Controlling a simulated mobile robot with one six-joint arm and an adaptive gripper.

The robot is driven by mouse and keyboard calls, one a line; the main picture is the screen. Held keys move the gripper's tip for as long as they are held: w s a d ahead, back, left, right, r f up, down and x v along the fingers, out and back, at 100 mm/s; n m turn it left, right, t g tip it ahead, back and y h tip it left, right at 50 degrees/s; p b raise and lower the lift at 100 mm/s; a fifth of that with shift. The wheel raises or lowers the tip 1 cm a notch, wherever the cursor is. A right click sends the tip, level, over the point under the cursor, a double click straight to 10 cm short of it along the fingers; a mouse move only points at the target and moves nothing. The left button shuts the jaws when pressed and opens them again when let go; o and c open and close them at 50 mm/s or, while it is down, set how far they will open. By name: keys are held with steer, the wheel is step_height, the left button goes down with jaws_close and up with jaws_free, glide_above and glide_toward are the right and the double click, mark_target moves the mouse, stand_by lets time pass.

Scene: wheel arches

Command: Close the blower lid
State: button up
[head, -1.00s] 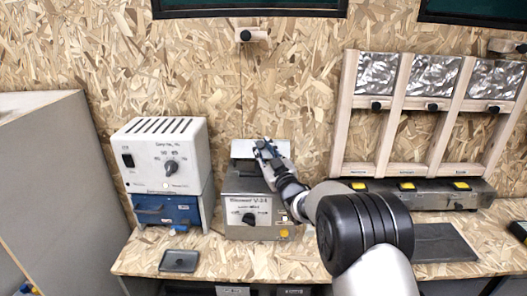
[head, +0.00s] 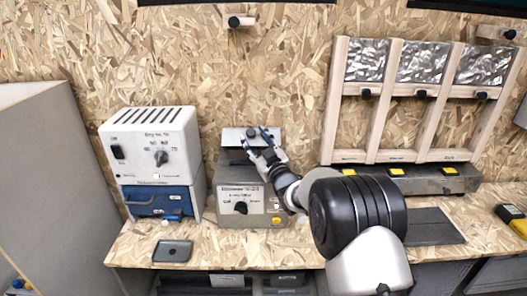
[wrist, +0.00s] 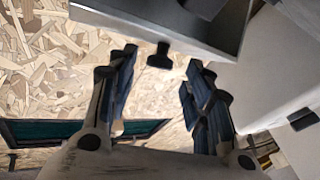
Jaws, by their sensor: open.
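The blower (head: 236,207) is a grey metal box with a black dial on its front, standing on the bench in the head view. Its lid (head: 232,136) stands raised at the back, a pale metal plate with a small dark knob (head: 251,132). My gripper (head: 259,135) is open in front of the lid. In the wrist view a metal edge that looks like the lid (wrist: 190,22) crosses the top. Its black knob (wrist: 159,56) appears between the open fingertips (wrist: 162,68). I cannot tell whether the fingers touch it.
A white box with a dial (head: 153,145) sits on a blue box (head: 158,203) to the left. A small dark tray (head: 172,251) lies in front. A wooden frame with foil panels (head: 345,110) stands at the right, and a dark mat (head: 434,231) lies below it.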

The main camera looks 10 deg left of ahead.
steer(key=v, duration=1.1)
steer(key=shift+a+r, duration=0.1)
steer(key=shift+c, duration=0.3)
